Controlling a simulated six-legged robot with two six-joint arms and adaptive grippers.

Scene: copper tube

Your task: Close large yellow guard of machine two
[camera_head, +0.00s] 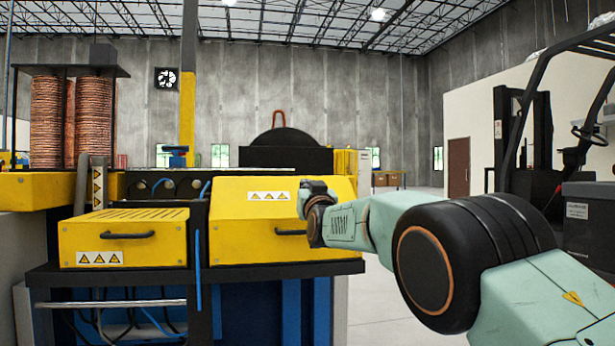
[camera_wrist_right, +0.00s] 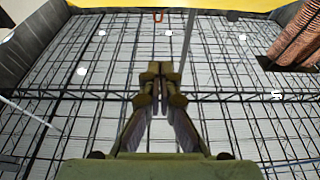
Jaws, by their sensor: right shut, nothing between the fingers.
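The large yellow guard (camera_head: 240,225) is on the right half of the machine front in the head view. It has a warning label on its upper part and a dark handle (camera_head: 287,232), partly hidden by my right gripper. Its lower edge lies close to the dark bench edge; I cannot tell whether it is fully shut. My right gripper (camera_head: 318,187) is in front of the guard's right part, above the handle. In the right wrist view my right gripper (camera_wrist_right: 160,72) is shut and empty, with its fingertips together. I cannot tell whether it touches the guard. My left gripper is not in view.
A smaller yellow guard (camera_head: 125,238) with a black handle is to the left. Copper coils (camera_head: 95,120) stand at the back left. A blue cable (camera_head: 197,260) hangs between the guards. A forklift (camera_head: 545,130) stands at the right.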

